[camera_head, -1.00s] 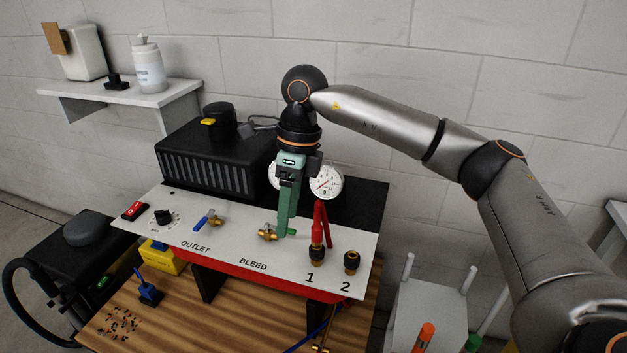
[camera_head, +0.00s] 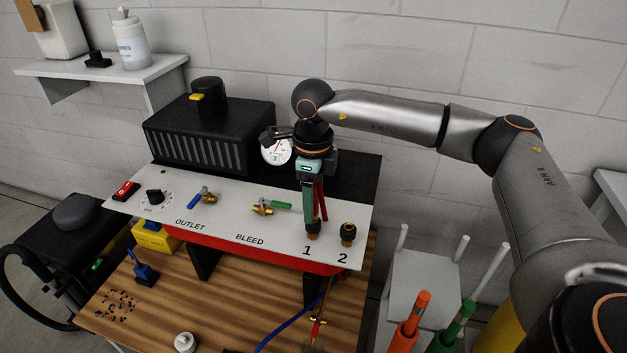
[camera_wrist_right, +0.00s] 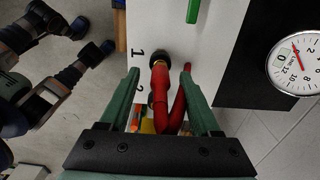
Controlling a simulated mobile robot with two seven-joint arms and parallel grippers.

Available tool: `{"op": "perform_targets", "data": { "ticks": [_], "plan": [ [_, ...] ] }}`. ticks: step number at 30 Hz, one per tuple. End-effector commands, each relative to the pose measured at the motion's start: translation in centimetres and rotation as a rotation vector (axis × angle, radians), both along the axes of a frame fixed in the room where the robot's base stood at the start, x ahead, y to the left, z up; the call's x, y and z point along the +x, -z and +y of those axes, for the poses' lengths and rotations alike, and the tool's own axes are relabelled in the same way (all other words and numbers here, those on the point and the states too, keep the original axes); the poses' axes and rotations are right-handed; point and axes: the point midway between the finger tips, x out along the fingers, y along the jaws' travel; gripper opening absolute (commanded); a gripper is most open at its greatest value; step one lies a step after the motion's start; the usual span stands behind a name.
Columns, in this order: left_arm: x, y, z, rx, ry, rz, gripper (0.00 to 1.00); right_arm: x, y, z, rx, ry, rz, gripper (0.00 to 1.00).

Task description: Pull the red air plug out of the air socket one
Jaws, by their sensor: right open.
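The red air plug (camera_wrist_right: 159,88) sits in air socket one (camera_wrist_right: 157,58), the black and brass fitting above the printed 1. Its red hose (camera_wrist_right: 178,108) bends back beside it in the right wrist view. In the head view the socket (camera_head: 313,236) shows at the panel's right end, with the plug mostly hidden behind my gripper. My right gripper (camera_head: 310,215) is green and open; it also shows in the right wrist view (camera_wrist_right: 162,100), with its fingers on either side of the plug and hose. Contact cannot be told. My left gripper is not in view.
Socket two (camera_head: 347,234) is empty to the right. The bleed valve (camera_head: 265,207) with its green lever is to the left, the blue-levered outlet valve (camera_head: 205,196) farther left. A gauge (camera_head: 276,152) and a black box (camera_head: 209,134) stand behind. A pegged stand (camera_head: 404,290) is at right.

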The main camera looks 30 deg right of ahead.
Motion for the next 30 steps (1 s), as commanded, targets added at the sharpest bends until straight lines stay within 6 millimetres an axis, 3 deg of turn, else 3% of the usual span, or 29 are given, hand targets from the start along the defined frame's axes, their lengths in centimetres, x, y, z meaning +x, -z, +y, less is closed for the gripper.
{"op": "perform_targets", "data": {
  "ticks": [6, 14, 30],
  "plan": [
    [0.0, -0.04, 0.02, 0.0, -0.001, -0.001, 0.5, 0.0, 1.37, -0.04, -0.001, 0.0, -0.001, 0.64],
    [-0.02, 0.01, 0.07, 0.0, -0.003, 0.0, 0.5, 0.0, 1.47, -0.03, -0.001, 0.0, -0.001, 0.64],
    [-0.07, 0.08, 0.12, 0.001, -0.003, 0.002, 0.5, 0.01, 1.42, -0.01, 0.0, 0.0, 0.0, 0.04]
  ]
}}
